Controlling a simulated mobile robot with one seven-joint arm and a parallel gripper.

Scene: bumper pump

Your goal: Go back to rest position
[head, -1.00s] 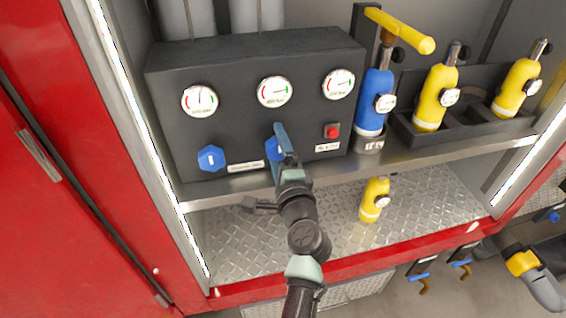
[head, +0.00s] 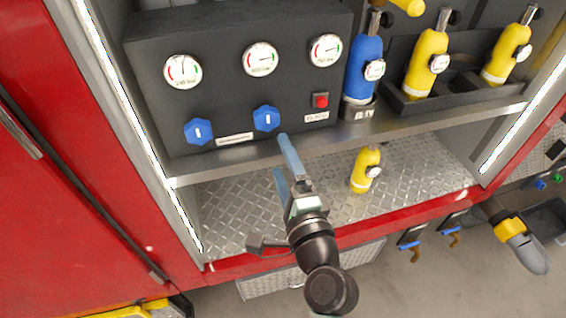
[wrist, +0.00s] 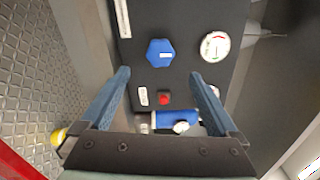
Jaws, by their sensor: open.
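My gripper (head: 283,156) is open and empty, with its two blue fingers apart. In the head view it hangs in front of the shelf edge, below the right blue knob (head: 266,118) of the black control panel (head: 237,85). In the wrist view a blue knob (wrist: 160,53) shows ahead between the fingers (wrist: 158,75), apart from them. The left blue knob (head: 198,131) is farther left on the panel. The red button (head: 320,101) sits right of the knobs.
A blue bottle (head: 363,70) stands right of the panel, and yellow bottles (head: 426,64) stand in a black holder. Another yellow bottle (head: 365,170) stands on the lower metal floor (head: 420,165), right of my gripper. A red rim (head: 400,221) borders the compartment. Open space lies in front.

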